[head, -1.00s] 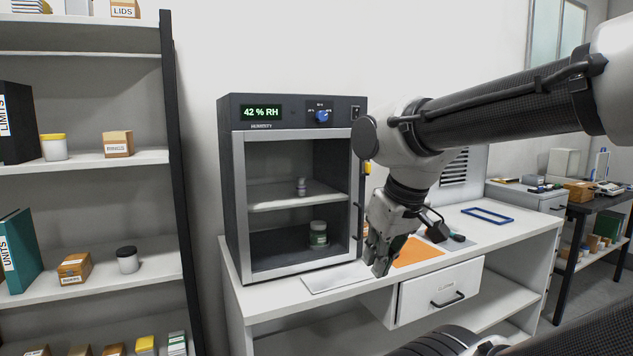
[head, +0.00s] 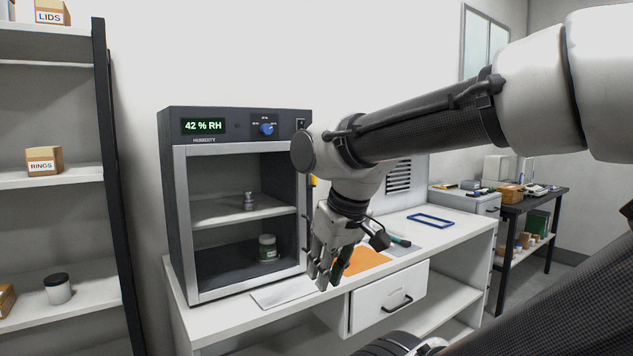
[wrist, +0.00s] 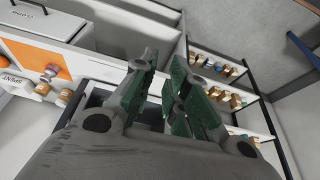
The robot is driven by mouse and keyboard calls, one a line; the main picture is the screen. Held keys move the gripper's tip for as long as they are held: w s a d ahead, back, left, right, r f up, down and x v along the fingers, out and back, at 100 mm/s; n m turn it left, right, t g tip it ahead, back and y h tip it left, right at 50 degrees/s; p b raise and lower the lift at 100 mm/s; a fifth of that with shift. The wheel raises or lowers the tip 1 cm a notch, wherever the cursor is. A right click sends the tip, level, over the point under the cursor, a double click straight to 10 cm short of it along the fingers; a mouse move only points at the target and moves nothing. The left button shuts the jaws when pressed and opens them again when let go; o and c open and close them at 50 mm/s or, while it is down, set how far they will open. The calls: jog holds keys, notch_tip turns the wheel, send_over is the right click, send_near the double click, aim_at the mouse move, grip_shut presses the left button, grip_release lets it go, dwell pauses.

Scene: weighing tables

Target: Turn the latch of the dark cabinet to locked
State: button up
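The dark cabinet (head: 178,205) stands on the white bench at left centre in the head view. Its glass-fronted door has a grey frame (head: 240,291) and looks closed. A small yellow part (head: 313,181) shows at the door's right edge, partly behind my arm; I cannot tell whether it is the latch or how it is turned. A dark handle (head: 308,232) sits lower on that edge. My gripper (head: 324,280) points down in front of the cabinet's lower right corner, apart from it. In the wrist view its green-padded fingers (wrist: 160,98) are apart, with nothing between them.
A blue dial (head: 267,129) and a green 42 % RH display (head: 202,126) are on the cabinet's top panel. A white sheet (head: 283,291) and orange mat (head: 366,261) lie on the bench (head: 460,235), above a drawer (head: 390,298). A shelf unit (head: 112,200) stands left.

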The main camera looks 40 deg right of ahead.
jog(key=shift+o, duration=0.9)
jog(key=d, duration=0.1)
jog(key=d+f+m, duration=0.1)
jog(key=d+f+m+g, duration=0.1)
jog(key=shift+s+d+h, duration=0.3)
jog(key=shift+s+d, duration=0.05)
jog(key=shift+s, duration=0.05)
jog(key=m+t, duration=1.5)
jog(key=m, duration=1.9)
send_near(314, 180)
jog(key=w+r, duration=0.1)
jog(key=w+d, duration=0.1)
jog(key=w, duration=0.7)
jog(key=shift+r+m+h, duration=0.2)
jog(key=shift+m+h, duration=0.1)
jog(key=shift+w, duration=0.15)
jog(key=shift+c, duration=0.2)
